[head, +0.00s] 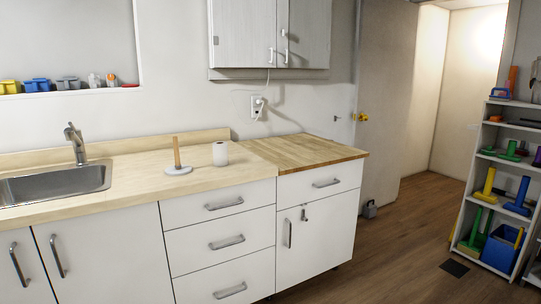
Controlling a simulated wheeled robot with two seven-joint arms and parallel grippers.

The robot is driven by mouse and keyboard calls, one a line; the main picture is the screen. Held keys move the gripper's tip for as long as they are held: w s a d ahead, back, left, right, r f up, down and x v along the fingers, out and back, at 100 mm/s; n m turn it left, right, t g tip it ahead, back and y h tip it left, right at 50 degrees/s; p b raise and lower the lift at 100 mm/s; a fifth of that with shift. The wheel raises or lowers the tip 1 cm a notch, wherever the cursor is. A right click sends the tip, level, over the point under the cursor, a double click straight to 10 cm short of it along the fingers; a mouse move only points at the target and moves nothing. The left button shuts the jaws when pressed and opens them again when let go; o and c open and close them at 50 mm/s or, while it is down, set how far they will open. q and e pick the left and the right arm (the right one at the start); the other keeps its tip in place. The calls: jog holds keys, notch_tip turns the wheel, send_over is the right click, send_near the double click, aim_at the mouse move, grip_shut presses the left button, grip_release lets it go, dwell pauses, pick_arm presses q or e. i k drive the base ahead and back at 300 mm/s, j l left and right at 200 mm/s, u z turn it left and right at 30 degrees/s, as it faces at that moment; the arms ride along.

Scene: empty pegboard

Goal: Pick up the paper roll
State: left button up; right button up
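The paper roll (220,154) is a small white cylinder standing upright on the light wooden countertop (130,185). Just left of it stands a paper holder (177,160) with a round white base and an upright wooden peg; the peg is bare. The roll is beside the holder, apart from it. Neither of my grippers shows in the head view.
A sink (55,184) with a faucet (75,143) is at the left of the counter. A butcher-block top (305,152) to the right is clear. A wall cabinet (270,38) hangs above. A shelf unit (500,170) with colored items stands far right, past open floor (405,225).

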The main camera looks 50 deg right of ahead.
aim_at(220, 149)
jog(key=z, duration=1.2)
